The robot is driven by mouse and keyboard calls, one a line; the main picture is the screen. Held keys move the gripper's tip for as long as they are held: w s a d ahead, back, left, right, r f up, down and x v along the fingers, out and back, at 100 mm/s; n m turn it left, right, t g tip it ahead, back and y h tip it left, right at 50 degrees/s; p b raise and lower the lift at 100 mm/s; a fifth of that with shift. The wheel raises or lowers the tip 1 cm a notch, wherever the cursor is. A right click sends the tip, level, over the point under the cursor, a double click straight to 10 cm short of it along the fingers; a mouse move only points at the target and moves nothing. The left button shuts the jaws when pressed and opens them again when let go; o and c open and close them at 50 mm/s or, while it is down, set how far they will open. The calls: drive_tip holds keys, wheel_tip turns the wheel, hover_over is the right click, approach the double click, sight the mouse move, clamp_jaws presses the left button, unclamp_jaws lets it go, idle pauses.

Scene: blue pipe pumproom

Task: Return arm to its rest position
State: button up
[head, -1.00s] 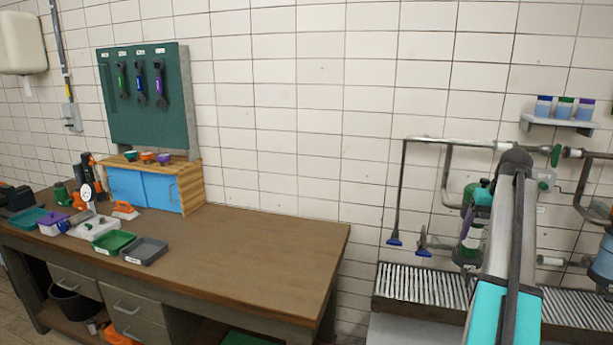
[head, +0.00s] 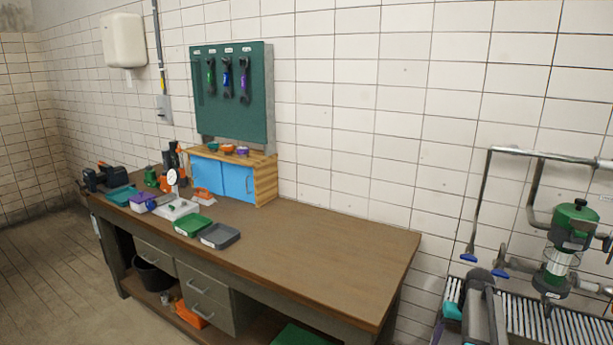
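Part of my arm shows at the bottom right of the head view, a dark rounded joint and grey link (head: 482,308) with a teal section (head: 453,300) beside it. It stands low in front of the slatted drain grate (head: 525,318). My gripper's fingers do not show, so I cannot see whether it is open or holds anything.
A brown workbench (head: 330,245) with trays and tools fills the middle, below a green tool board (head: 235,95). A green-topped pump unit (head: 570,235) and grey pipes (head: 550,155) are at the right. Open floor (head: 50,270) lies at the left.

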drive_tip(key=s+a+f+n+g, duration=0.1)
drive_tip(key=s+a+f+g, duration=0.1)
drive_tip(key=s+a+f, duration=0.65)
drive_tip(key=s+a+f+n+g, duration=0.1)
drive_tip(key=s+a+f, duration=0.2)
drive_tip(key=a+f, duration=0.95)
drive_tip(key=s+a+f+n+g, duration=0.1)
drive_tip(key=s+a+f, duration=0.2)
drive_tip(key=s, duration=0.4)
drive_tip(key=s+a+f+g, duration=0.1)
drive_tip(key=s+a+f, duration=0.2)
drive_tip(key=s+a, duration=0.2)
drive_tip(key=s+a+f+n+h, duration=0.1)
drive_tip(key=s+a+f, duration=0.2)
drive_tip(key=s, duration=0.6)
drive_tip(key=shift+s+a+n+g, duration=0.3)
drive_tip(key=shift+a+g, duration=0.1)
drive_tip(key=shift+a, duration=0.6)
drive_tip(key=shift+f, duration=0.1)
